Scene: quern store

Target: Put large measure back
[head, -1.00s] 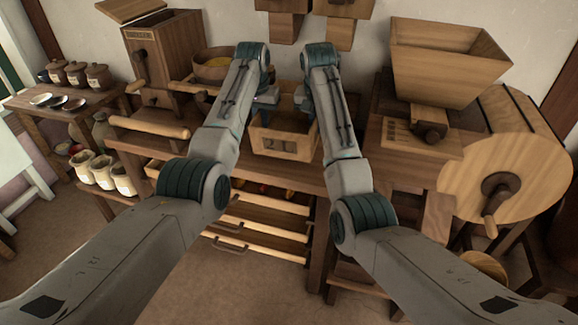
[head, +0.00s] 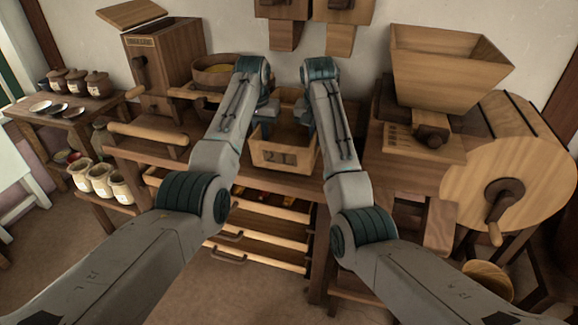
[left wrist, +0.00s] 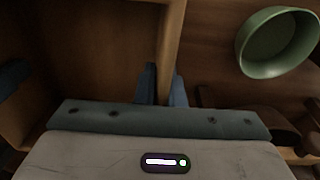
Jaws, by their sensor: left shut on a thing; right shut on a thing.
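The large measure is an open wooden box (head: 270,155) marked "2 L" on its front, in the middle of the head view. My left gripper (head: 266,110) is shut on its left wall, and my right gripper (head: 304,112) is on its right side, also shut on the measure. The box looks upright; I cannot tell whether its base is clear of the bench. The left wrist view shows a wooden wall (left wrist: 171,45) of the measure between the left gripper's fingers (left wrist: 164,86). My forearms hide parts of the bench and the box's sides.
A green bowl (left wrist: 279,42) shows in the left wrist view. A wooden hopper (head: 450,70) and a big drum with a crank (head: 510,170) stand at right. At left are a box mill (head: 160,55), a round sieve (head: 215,78), a roller (head: 148,133) and a small jar table (head: 75,108).

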